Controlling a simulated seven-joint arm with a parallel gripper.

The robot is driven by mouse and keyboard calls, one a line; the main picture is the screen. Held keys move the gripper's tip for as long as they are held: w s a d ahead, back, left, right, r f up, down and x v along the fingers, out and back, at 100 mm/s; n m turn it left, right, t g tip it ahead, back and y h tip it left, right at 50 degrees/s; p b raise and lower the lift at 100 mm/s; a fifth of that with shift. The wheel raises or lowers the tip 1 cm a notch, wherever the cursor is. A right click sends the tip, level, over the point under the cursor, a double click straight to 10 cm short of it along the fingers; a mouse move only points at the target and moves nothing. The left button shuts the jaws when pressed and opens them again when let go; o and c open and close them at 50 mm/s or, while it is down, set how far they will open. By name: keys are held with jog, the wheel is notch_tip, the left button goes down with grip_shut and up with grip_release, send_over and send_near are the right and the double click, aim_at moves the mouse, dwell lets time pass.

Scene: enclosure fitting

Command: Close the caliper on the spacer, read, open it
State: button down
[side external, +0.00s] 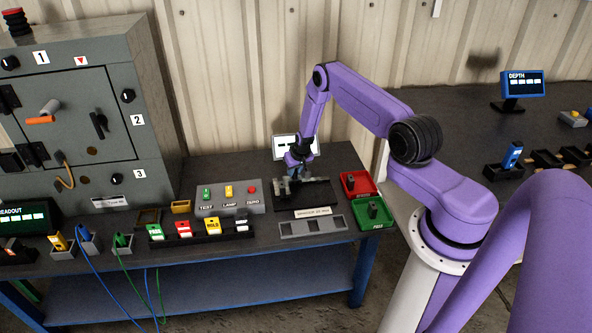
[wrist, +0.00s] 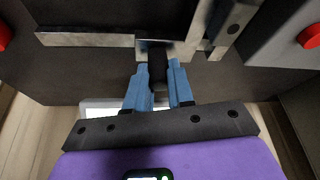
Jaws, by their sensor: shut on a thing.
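The caliper (side external: 283,187) lies on a black base plate (side external: 318,194) on the bench. In the wrist view its silver beam (wrist: 85,40) runs across the top, with a silver jaw (wrist: 221,28) at the right. My gripper (side external: 293,172) is low over the caliper. In the wrist view its blue fingers (wrist: 157,75) are shut on a dark upright knob (wrist: 157,62) at the caliper's slide. I cannot make out a spacer between the jaws. A small screen (side external: 285,143) stands behind the caliper, and its reading is too small to tell.
A grey button box (side external: 228,207) stands left of the caliper. A red tray (side external: 366,182) and a green tray (side external: 360,222) are to its right, each holding a dark piece. A grey slotted tray (side external: 297,231) lies in front. A large cabinet (side external: 75,110) stands at left.

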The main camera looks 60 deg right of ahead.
jog(key=c, duration=1)
grip_release()
jog(key=shift+w+a+r, duration=0.15)
jog(key=shift+w+a, duration=0.45)
jog(key=shift+a, duration=0.05)
jog(key=shift+d, duration=0.1)
jog(key=shift+s+r, duration=0.1)
jog(key=v, duration=1.7)
jog(key=shift+s, duration=0.4)
